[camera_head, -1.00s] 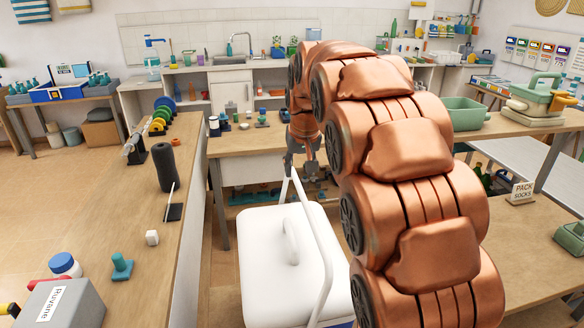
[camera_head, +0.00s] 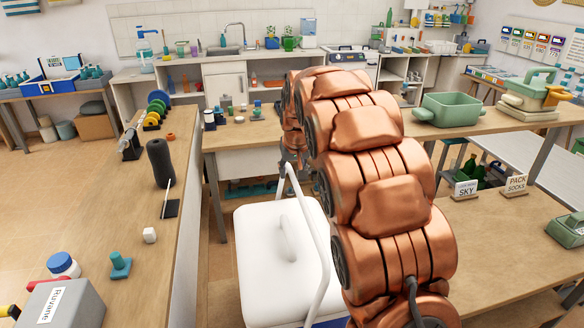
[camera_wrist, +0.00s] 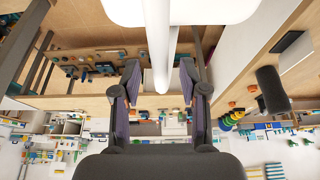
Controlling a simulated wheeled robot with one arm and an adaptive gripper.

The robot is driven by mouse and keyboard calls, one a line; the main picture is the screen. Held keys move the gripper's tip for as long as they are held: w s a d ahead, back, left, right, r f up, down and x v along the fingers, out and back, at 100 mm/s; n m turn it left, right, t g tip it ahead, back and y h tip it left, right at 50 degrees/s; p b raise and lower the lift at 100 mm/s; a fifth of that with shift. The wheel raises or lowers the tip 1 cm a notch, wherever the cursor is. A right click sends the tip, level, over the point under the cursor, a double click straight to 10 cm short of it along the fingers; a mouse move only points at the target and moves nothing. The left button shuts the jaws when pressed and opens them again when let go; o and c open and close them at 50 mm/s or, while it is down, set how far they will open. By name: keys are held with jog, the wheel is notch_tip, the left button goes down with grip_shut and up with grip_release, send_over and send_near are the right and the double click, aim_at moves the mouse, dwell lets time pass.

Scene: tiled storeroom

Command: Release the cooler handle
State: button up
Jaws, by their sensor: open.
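The cooler is a white box with a white lid (camera_head: 262,252) and a blue lower part, standing in the gap between the benches. Its white handle (camera_head: 316,238) is raised, its far end close to my gripper (camera_head: 292,158). In the wrist view my gripper (camera_wrist: 160,68) is open, one dark finger on each side of the white handle (camera_wrist: 161,48). There are gaps between the bar and both fingers. The cooler lid also shows at the top of the wrist view (camera_wrist: 215,10). In the head view my arm hides part of the cooler's right side.
A long wooden bench (camera_head: 120,215) runs along the left, with a black roller (camera_head: 160,162) and small items. A wooden table (camera_head: 240,133) stands beyond the cooler. Tiled floor shows left of the cooler.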

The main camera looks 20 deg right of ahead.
jog(key=shift+f, duration=0.1)
grip_shut()
dwell(0.3)
dwell(0.4)
